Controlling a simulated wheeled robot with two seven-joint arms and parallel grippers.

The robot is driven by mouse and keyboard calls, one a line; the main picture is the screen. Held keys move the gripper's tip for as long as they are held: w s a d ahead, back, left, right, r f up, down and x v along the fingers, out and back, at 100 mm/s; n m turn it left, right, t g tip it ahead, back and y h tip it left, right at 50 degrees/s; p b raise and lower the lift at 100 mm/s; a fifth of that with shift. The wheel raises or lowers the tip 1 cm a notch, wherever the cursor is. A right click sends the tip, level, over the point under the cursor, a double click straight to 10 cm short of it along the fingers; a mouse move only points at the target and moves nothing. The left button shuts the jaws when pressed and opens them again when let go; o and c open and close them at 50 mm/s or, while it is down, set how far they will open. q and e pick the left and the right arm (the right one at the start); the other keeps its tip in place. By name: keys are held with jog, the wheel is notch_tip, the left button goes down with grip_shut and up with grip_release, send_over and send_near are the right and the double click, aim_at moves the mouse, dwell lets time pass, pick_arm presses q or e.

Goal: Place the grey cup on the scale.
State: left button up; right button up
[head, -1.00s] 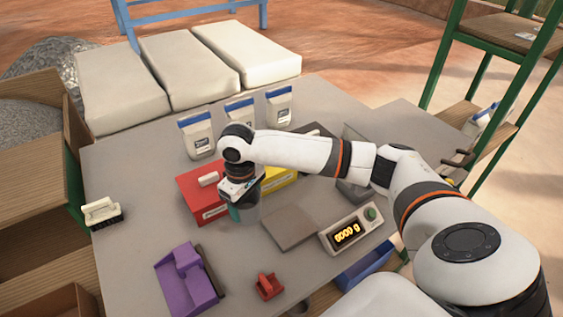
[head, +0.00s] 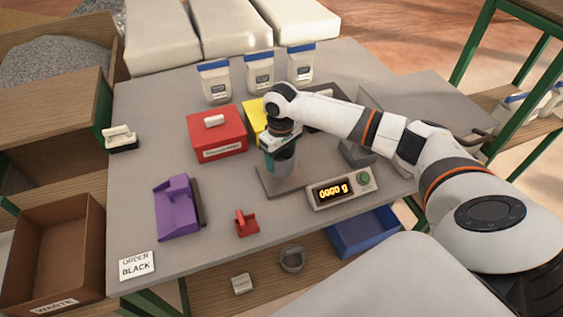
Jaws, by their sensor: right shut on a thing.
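The grey cup (head: 281,176) is held upright by my right gripper (head: 279,158), which is shut on it near its top. The cup is over the scale's flat grey plate (head: 295,187) in the head view. I cannot tell whether its base touches the plate. The scale's display (head: 333,191) reads 0000 g, with a green button beside it. The gripper hides part of the cup, and the cup hides part of the plate. My left gripper is not in view.
Red box (head: 217,137) and yellow box (head: 253,117) stand behind the cup. Several white bags (head: 259,72) line the back. A purple press (head: 177,208) and small red piece (head: 246,223) are in front.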

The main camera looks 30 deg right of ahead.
aim_at(281, 159)
notch_tip(281, 159, down, 2)
jog(key=shift+s+f, duration=0.15)
jog(key=shift+f, duration=0.4)
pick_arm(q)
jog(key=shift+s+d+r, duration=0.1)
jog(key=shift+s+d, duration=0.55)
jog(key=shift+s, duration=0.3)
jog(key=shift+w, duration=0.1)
pick_arm(e)
jog(key=o, duration=1)
jog(key=shift+f, duration=0.15)
jog(key=shift+c, duration=0.2)
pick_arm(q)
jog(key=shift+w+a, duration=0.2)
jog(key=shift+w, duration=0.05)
